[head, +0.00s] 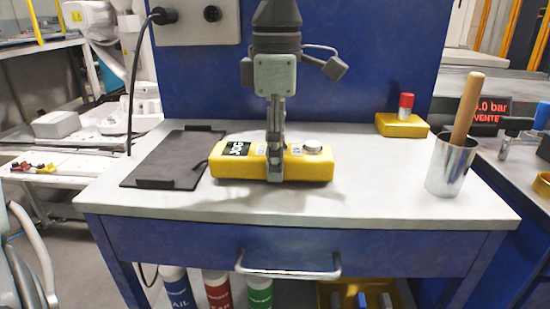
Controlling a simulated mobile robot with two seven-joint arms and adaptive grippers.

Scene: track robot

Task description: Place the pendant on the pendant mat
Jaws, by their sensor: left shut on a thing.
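The pendant (306,168) is a long yellow box with a black label at its left end and a round grey knob near its right end. It lies crosswise at the middle of the white worktop. My left gripper (275,165) comes down from above and is shut on the pendant around its middle, hiding part of its front. The pendant mat (165,160) is a dark flat rectangle with black strips at its front and back edges, left of the pendant. The pendant's left end is close to the mat's right edge. I cannot tell whether the pendant touches the worktop. My right gripper is not in view.
A metal cup (451,170) with a wooden handle (467,108) in it stands at the right of the worktop (375,190). A yellow box with a red button (403,122) stands at the back right. A black cable (134,90) hangs behind the mat.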

